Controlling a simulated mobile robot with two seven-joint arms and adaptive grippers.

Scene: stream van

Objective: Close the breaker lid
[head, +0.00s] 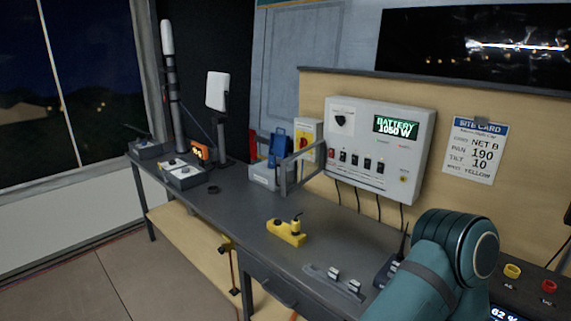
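The breaker box (408,122) is a pale panel on the wooden backboard, with a lit display reading "BATTERY 1050 W". A row of small switches (355,160) on its lower front is uncovered. A grey frame (285,178), which looks like the breaker lid, stands out from the panel's lower left side over the bench, swung open. I cannot tell whether it has a clear pane. A teal link of my arm (425,280) fills the lower right, in front of the bench and apart from the lid. Neither of my grippers is in view.
The dark bench (235,215) carries a yellow tool (287,232), a grey rail (335,282) and a handheld radio (388,270). A blue device (278,145) stands just behind the frame. Cables hang below the panel. Bench space before the panel is mostly clear.

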